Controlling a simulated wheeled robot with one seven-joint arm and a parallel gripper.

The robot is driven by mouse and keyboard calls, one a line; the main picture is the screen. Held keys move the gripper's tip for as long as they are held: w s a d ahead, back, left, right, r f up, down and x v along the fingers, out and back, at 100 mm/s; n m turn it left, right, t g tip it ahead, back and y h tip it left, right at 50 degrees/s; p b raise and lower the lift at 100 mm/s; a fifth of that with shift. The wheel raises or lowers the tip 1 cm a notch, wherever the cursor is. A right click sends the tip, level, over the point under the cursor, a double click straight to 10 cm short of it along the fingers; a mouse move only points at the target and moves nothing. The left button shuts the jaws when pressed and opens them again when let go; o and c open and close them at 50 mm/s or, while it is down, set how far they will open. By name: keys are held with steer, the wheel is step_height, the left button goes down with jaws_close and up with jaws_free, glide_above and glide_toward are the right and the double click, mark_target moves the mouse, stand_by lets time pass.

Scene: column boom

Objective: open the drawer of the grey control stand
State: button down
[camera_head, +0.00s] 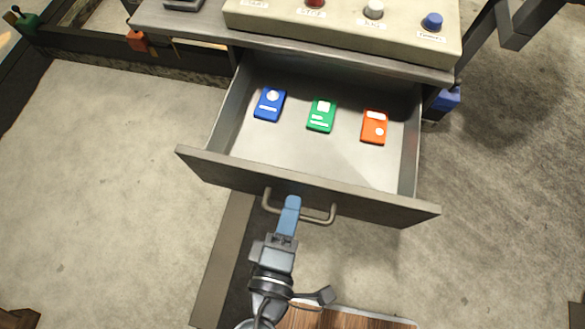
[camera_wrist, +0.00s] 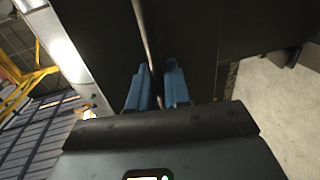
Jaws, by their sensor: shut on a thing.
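The grey control stand's drawer (camera_head: 305,165) is pulled well out in the head view, its inside open to sight. Its front panel (camera_head: 385,203) carries a curved bar handle (camera_head: 319,217). My gripper (camera_head: 289,207) is at the middle of the handle, with its blue fingers (camera_wrist: 158,88) on either side of the bar in the wrist view, shut on it. The handle bar (camera_wrist: 147,38) also shows there, running up between the fingers. Blue (camera_head: 269,104), green (camera_head: 321,115) and orange (camera_head: 374,127) tags lie apart on the drawer floor.
The stand's worktop (camera_head: 200,23) overhangs the drawer's back and bears a beige panel (camera_head: 340,28) with several knobs. A blue object (camera_head: 446,100) is right of the drawer. Dark beams run at the upper left. Bare concrete floor lies open left and right.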

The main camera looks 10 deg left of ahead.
steer(key=c, duration=1.3)
jaws_free()
steer(key=shift+c, duration=0.2)
steer(key=shift+s, duration=0.1)
steer(key=v, duration=0.7)
steer(key=shift+s+b, duration=0.3)
steer(key=shift+s, duration=0.05)
